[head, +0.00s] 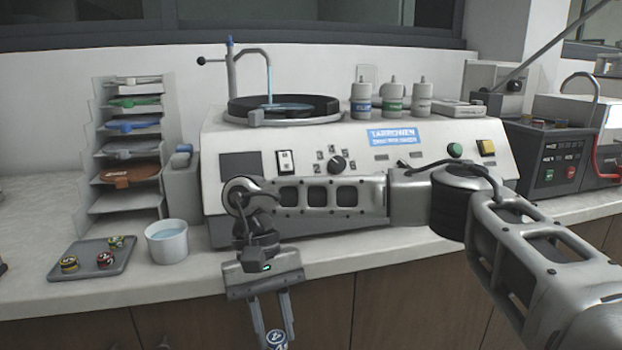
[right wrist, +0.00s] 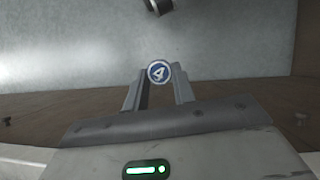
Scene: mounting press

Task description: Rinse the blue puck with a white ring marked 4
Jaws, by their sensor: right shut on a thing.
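The blue puck with a white ring marked 4 (right wrist: 159,72) is between the fingertips of my right gripper (right wrist: 158,86) in the right wrist view. In the head view the puck (head: 276,339) shows at the bottom edge, and my right gripper (head: 275,326) is shut on it, pointing down in front of the counter's front edge. A white beaker of water (head: 167,243) stands on the counter to the left of the gripper. My left gripper is in neither view.
A grey tray (head: 62,272) with several pucks lies left of the beaker. A stepped rack (head: 160,140) stands behind it. A grinder-polisher (head: 250,145) with a tap and bottles fills the middle. My right arm crosses in front of it.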

